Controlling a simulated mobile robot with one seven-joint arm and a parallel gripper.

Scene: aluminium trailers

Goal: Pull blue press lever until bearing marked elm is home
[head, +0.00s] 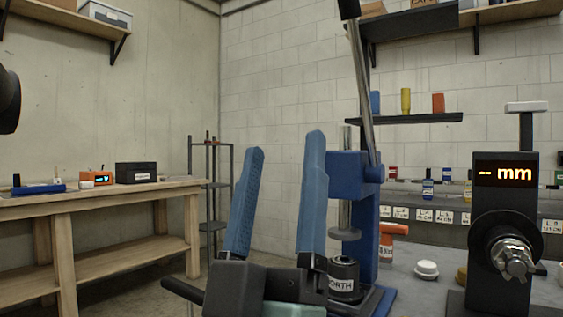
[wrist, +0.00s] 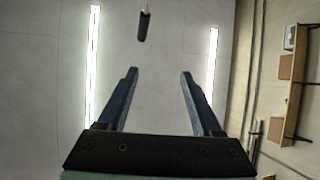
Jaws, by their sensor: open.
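The blue press (head: 348,175) stands on the bench right of my gripper in the head view. Its lever (head: 361,85) is a steel rod, nearly upright, with a black grip (head: 349,8) at the top edge. The grip also shows in the wrist view (wrist: 143,27), beyond my fingertips. My gripper (head: 284,146) points up, open and empty, apart from the lever. A dark cylinder (head: 343,278) with a label ending in "ORTH" sits under the grey ram (head: 344,236). Its lower left is hidden by my gripper. I see no elm mark.
A measuring device (head: 504,215) with a "-- mm" display stands at right. A small shelf (head: 425,119) is behind the lever. A wooden workbench (head: 105,195) is at left.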

